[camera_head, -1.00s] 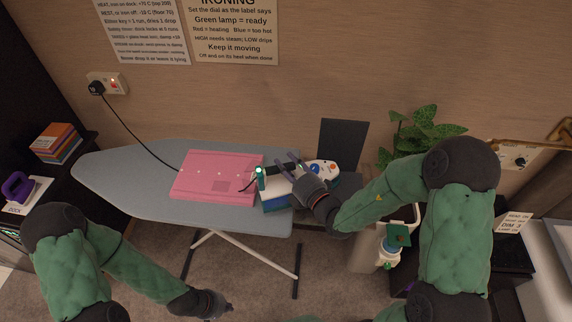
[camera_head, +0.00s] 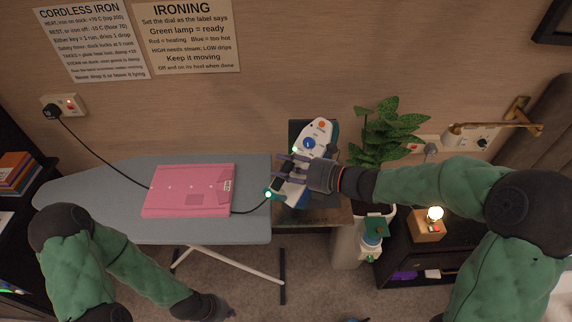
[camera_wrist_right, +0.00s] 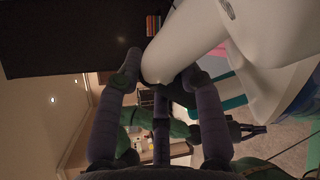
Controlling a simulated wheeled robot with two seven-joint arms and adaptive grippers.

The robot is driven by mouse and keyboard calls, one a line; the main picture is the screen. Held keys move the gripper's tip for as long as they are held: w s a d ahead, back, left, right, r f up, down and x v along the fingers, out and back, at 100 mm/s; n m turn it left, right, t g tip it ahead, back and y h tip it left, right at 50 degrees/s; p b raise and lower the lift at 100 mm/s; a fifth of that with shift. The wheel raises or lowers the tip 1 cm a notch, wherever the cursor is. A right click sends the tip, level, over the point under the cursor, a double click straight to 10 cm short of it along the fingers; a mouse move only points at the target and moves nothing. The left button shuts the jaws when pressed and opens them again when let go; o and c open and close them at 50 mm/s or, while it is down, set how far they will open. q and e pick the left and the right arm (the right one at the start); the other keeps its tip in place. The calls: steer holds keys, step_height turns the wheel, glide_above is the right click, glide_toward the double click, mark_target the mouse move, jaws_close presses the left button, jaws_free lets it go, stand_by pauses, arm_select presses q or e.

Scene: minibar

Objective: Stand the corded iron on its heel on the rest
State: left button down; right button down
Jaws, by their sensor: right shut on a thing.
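The corded iron (camera_head: 318,139) is white with a blue dial, an orange button and a teal heel. My right gripper (camera_head: 291,168) is shut on it, and the iron also fills much of the right wrist view (camera_wrist_right: 270,55). Its nose points up and away, its heel down and to the left. A black cord runs from the heel. The rest (camera_head: 330,216), a brown ledge with a dark upright plate, is beside the board's right end. The iron is over it and hides part of it; I cannot tell whether they touch. My left gripper (camera_head: 218,307) is low at the front, away from the iron.
A pink folded garment (camera_head: 189,190) lies on the grey ironing board (camera_head: 100,190). A plant (camera_head: 385,130) and a small lit lamp (camera_head: 434,215) stand to the right.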

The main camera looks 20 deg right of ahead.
steer(key=n, duration=0.1)
steer(key=s+n+g, duration=0.1)
steer(key=n, duration=0.1)
steer(key=shift+r+y, duration=0.15)
steer(key=shift+y, duration=0.15)
steer(key=n, duration=0.1)
steer(key=s+n+g, duration=0.1)
steer(key=n, duration=0.1)
steer(key=shift+s+d+f+g, duration=0.1)
steer(key=shift+s+f+g, duration=0.1)
steer(key=shift+s+g, duration=0.1)
steer(key=shift+s+d+f+n+g+y+b, duration=1)
steer(key=shift+s+d+f+n+g, duration=1.45)
steer(key=shift+n, duration=2.65)
steer(key=shift+t, duration=0.25)
steer(key=w+f+b, duration=0.2)
steer(key=w+d+f+b, duration=0.1)
steer(key=w+f+b, duration=0.1)
steer(key=w, duration=0.1)
steer(key=w+f+b, duration=0.2)
steer(key=b, duration=0.1)
steer(key=shift+w+d, duration=0.15)
steer(key=shift+d, duration=0.2)
steer(key=shift+w+d+f, duration=0.1)
steer(key=shift+w+f, duration=0.05)
steer(key=shift+f, duration=0.35)
steer(key=shift+w+f, duration=0.15)
steer(key=shift+f, duration=0.35)
steer(key=shift+p, duration=0.3)
steer(key=shift+f, duration=0.6)
